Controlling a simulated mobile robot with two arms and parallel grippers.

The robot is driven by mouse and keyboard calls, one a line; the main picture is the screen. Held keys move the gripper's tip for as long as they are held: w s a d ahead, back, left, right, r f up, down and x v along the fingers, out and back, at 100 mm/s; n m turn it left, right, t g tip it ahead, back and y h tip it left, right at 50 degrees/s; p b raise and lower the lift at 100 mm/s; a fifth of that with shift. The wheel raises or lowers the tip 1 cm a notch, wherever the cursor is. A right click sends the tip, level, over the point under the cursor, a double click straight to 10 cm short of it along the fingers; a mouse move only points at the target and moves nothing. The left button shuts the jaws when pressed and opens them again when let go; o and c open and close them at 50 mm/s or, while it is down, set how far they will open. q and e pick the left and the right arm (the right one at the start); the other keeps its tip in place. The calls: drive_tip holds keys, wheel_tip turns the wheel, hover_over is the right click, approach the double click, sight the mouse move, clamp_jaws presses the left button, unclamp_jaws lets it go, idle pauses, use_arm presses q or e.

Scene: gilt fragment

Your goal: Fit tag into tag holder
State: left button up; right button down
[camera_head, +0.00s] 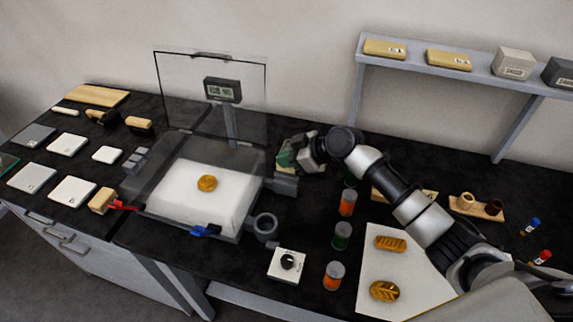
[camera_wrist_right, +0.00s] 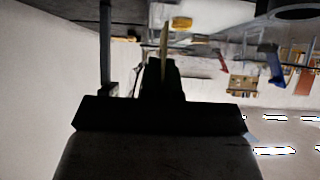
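My right gripper (camera_head: 293,156) is just right of the clear-walled box, above the black worktop. In the right wrist view a thin, pale yellow plate (camera_wrist_right: 164,40), seen edge-on, stands between the dark fingers (camera_wrist_right: 163,75); it looks like the tag, and the fingers appear shut on it. In the head view a small green and tan piece (camera_head: 286,159) shows at the fingertips. A grey block (camera_head: 284,185) sits below the gripper beside the box; I cannot tell whether it is the tag holder. My left gripper is not in view.
The box (camera_head: 203,226) has a raised clear lid (camera_head: 180,85), a display (camera_head: 222,90) and a gold piece (camera_head: 207,183) on its white floor. Jars (camera_head: 346,202), a knob unit (camera_head: 287,265) and a white sheet (camera_head: 376,268) lie right. A shelf (camera_head: 480,75) stands behind.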

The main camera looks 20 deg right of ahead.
sight(286, 172)
wheel_tip(286, 172, down, 2)
drive_tip(key=shift+f, duration=0.45)
drive_tip(key=c, duration=1.8)
unclamp_jaws()
drive_tip(key=shift+f, duration=0.15)
drive_tip(key=o, duration=0.4)
